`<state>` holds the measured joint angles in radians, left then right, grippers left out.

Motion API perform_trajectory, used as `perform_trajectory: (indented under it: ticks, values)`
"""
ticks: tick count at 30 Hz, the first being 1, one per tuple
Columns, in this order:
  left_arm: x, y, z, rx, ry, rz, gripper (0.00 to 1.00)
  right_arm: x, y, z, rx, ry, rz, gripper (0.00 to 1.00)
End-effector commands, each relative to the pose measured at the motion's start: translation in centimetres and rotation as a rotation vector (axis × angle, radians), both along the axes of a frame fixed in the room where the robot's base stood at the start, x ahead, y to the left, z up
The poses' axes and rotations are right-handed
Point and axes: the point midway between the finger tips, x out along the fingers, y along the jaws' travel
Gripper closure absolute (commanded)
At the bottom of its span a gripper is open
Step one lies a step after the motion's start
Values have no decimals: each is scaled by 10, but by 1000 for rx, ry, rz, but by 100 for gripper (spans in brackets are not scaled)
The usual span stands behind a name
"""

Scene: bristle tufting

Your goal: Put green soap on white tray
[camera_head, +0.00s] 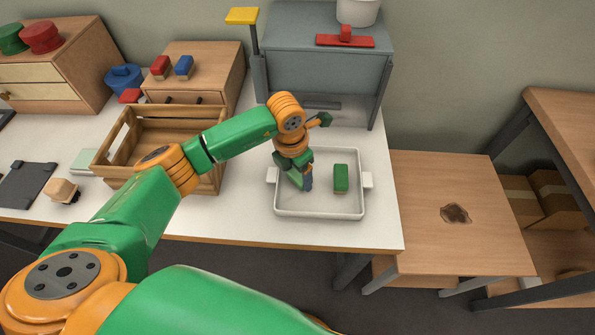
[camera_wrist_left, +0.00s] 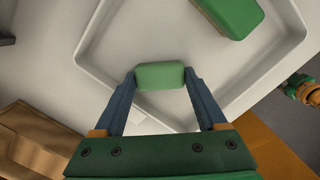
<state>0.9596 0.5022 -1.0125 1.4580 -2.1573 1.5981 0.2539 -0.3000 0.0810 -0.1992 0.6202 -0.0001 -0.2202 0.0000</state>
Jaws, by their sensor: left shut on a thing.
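My left gripper (camera_head: 307,184) is over the left part of the white tray (camera_head: 318,213) and points down. In the left wrist view, my left gripper (camera_wrist_left: 165,85) has its two blue fingers on either end of the pale green soap (camera_wrist_left: 160,75). The soap is partly hidden by the gripper in the head view. It is inside the outline of the tray (camera_wrist_left: 92,55); I cannot tell whether it touches the tray floor.
A darker green block-like brush (camera_head: 341,178) lies in the tray, right of my gripper. An open wooden crate (camera_head: 112,150) stands left of the tray, below my left arm. A grey cabinet (camera_head: 320,65) stands behind. The table's front edge is close to the tray.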

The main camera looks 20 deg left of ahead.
Motion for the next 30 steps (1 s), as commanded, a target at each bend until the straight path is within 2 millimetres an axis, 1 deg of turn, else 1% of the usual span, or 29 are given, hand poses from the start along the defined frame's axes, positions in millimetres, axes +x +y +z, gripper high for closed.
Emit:
perform_trajectory:
  ticks: [1, 2, 3, 4, 10, 12, 14, 17, 24, 27, 30]
  values:
    - [0, 0, -2, 0, 0, 0, 23, 0, 0, -3, 0, 0, 0, 43]
    - [0, 0, -1, 0, 0, 0, 15, 0, 0, -2, 0, 0, 0, 43]
    - [0, 0, -1, 0, 0, 0, 5, 0, 0, -1, 0, 0, 0, 43]
    - [0, 0, -1, 0, 0, 0, 0, 0, 0, -1, 0, 0, 0, 43]
    - [0, 0, 0, 0, 0, 0, 0, 0, 0, -1, 0, 0, 0, 43]
    - [0, 0, 5, 0, 0, 0, 0, 0, 0, 5, 0, 0, 0, 43]
    - [0, 0, 9, -1, -2, 0, 0, 0, 0, 1, 0, 0, 0, 43]
    - [-2, 2, 28, 0, -5, -2, 0, 0, 0, -2, 0, 0, 0, 43]
    - [-7, 5, 87, -2, -7, 0, 0, 0, 0, -12, 1, 0, 1, 43]
    - [-10, 6, 107, 0, -4, 0, 0, 0, 1, -14, 1, 0, 1, 43]
    - [-12, 7, 118, -1, -3, 0, 0, 0, 1, -15, 1, 0, 1, 43]
